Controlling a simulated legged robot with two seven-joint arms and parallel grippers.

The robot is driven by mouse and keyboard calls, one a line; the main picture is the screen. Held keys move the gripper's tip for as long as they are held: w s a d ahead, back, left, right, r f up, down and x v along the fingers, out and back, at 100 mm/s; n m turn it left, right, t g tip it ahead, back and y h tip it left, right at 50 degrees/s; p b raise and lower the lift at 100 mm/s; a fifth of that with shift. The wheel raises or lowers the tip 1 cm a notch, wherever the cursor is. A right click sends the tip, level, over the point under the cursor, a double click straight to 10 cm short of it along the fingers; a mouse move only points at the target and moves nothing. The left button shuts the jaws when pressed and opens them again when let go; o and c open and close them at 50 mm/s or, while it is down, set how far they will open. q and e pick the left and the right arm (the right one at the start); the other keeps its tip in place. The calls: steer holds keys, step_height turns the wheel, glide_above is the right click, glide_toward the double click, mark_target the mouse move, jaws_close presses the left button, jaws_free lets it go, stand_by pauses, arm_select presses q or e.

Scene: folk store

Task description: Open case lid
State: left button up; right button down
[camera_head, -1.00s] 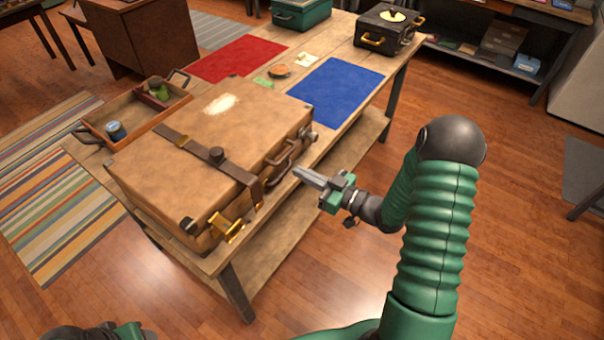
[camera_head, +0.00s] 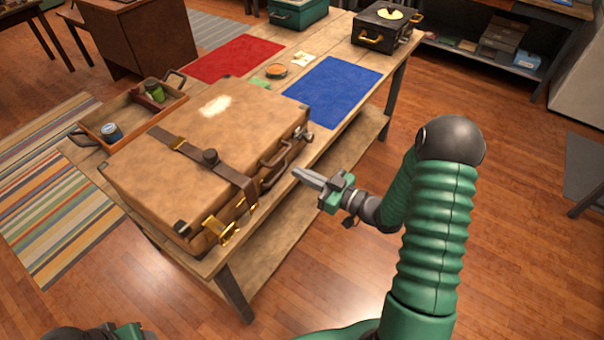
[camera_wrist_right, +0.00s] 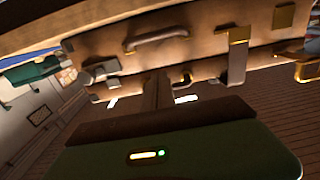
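The large tan case (camera_head: 215,140) lies flat near the left part of the table with its lid down. A dark strap (camera_head: 181,146) crosses the lid, and a brass latch (camera_head: 222,231) is at the near corner. The handle (camera_head: 276,157) is on the side facing my right gripper (camera_head: 306,178), and also shows in the right wrist view (camera_wrist_right: 157,38). The right gripper is just off that side, apart from the case, its fingers looking closed together with nothing between them.
An open wooden tray (camera_head: 127,124) with small jars is beside the case at left. Red (camera_head: 232,60) and blue (camera_head: 332,90) mats, an orange-topped tin (camera_head: 276,71), a black box (camera_head: 387,28) and a green box (camera_head: 299,13) are beyond. Floor is clear at right.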

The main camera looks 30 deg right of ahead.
mark_target(271, 153)
arm_select(q)
steer(key=shift+a, duration=0.3)
arm_select(e)
steer(key=shift+a+r, duration=0.1)
steer(key=shift+a, duration=0.25)
arm_select(q)
steer(key=shift+d, duration=0.15)
arm_select(e)
steer(key=shift+w, duration=0.3)
arm_select(q)
steer(key=shift+f, duration=0.2)
arm_select(e)
steer(key=shift+x, duration=3)
arm_select(q)
steer(key=shift+r, duration=0.1)
arm_select(e)
steer(key=shift+s+d, duration=0.1)
steer(key=shift+s, duration=0.25)
arm_select(q)
steer(key=shift+w+p+v, duration=0.25)
steer(key=shift+p+v, duration=0.75)
steer(key=shift+p, duration=0.05)
arm_select(e)
steer(key=shift+r, duration=1.3)
arm_select(q)
steer(key=shift+r, duration=0.15)
